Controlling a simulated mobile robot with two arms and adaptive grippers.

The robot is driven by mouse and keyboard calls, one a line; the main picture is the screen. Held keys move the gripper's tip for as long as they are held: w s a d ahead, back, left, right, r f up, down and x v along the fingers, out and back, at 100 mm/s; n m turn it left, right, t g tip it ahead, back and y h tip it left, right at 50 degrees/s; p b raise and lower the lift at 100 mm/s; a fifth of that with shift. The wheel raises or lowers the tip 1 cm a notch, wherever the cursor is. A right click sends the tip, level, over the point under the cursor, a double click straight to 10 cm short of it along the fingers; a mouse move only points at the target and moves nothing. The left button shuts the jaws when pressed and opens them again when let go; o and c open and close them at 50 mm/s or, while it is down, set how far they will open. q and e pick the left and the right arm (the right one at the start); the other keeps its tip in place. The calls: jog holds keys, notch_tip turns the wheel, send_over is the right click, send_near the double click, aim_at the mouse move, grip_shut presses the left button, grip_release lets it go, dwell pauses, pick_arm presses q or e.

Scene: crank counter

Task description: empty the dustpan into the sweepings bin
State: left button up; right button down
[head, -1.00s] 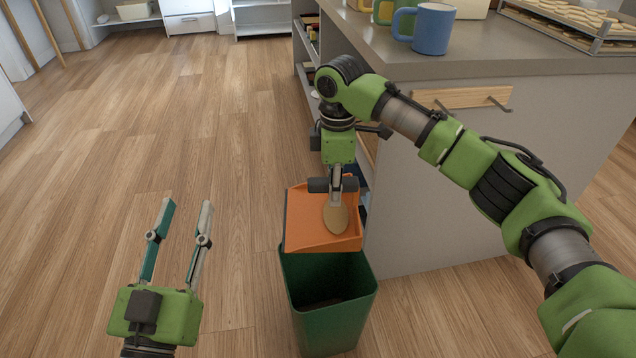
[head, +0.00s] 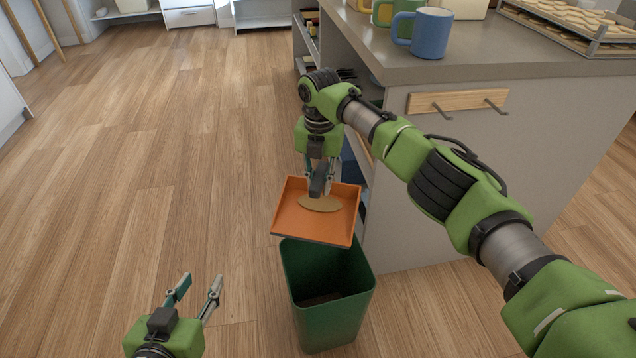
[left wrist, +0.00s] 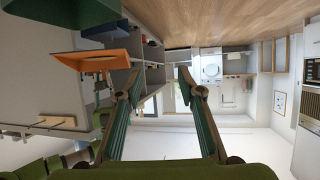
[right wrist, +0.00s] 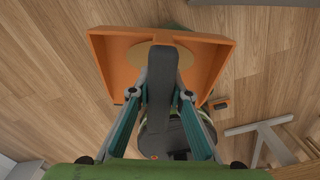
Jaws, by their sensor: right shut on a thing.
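The orange dustpan (head: 285,215) is held above the far rim of the green sweepings bin (head: 335,320), and its front edge is near that rim. A tan oval heap of sweepings (head: 320,203) lies in the pan; it also shows in the right wrist view (right wrist: 155,58). My right gripper (head: 320,182) is shut on the pan's dark handle (right wrist: 162,95). The bin stands upright on the floor, its inside dark, with a brownish patch at the bottom. My left gripper (head: 197,287) is open and empty, left of the bin. The dustpan also shows in the left wrist view (left wrist: 95,60).
A grey counter (head: 440,160) with a wooden rail (head: 457,101) stands right of the bin. Mugs (head: 430,35) and a rack of biscuits (head: 570,18) stand on it. Open shelves are on its left side. The wooden floor to the left is clear.

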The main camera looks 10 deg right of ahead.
jog(key=n, duration=0.2)
jog(key=f+n, duration=0.1)
jog(key=n, duration=0.1)
jog(key=shift+w+a+f+n+p, duration=0.15)
jog(key=shift+w+n+p, duration=0.05)
jog(key=shift+n+p, duration=0.15)
pick_arm(q)
jog(key=s+f+g, duration=0.1)
jog(key=s+a+f+g, duration=0.1)
jog(key=s+f, duration=0.1)
jog(key=shift+a+f+y, duration=0.1)
jog(key=shift+f+y, duration=0.2)
pick_arm(e)
jog(key=shift+f, duration=0.15)
